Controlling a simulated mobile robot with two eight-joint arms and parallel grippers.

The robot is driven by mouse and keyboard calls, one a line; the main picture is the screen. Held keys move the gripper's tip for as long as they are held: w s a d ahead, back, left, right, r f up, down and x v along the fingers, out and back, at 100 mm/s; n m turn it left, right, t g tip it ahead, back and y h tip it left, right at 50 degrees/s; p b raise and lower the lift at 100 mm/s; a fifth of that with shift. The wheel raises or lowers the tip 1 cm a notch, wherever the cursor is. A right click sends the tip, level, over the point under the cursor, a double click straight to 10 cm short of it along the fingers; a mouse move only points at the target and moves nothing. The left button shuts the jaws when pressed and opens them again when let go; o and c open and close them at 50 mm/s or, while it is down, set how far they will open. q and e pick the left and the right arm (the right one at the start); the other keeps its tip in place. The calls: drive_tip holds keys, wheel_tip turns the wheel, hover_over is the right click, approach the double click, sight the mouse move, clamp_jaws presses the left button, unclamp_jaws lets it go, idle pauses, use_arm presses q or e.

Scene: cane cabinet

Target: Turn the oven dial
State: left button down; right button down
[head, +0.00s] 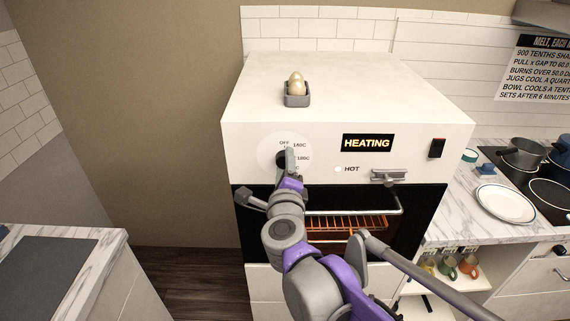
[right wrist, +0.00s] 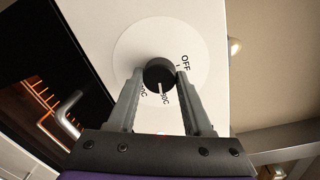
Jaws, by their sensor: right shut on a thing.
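The oven (head: 350,112) is a white unit with a dark glass front. Its dial, a black knob (right wrist: 158,72) on a round white plate, is at the front panel's left. The plate also shows in the head view (head: 268,150). My right gripper (head: 284,161) is at the knob; in the right wrist view its fingers (right wrist: 158,80) are shut around it, one on each side. The knob's white mark points away from OFF, towards a partly hidden label ending in 0C. The oven display (head: 367,143) reads HEATING. My left gripper is out of view.
An egg in a grey holder (head: 297,98) stands on the oven top. A red-lit switch (head: 437,147) and a small lever (head: 388,176) sit on the panel's right. An oven door handle (head: 350,212) runs below. A plate (head: 505,204) and pots stand on the right counter.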

drive_tip(key=shift+c, duration=1.6)
unclamp_jaws()
drive_tip(key=s, duration=1)
drive_tip(key=shift+s+r+b, duration=0.25)
drive_tip(key=shift+s+b, duration=0.15)
drive_tip(key=shift+b, duration=0.05)
drive_tip(key=shift+d, duration=0.1)
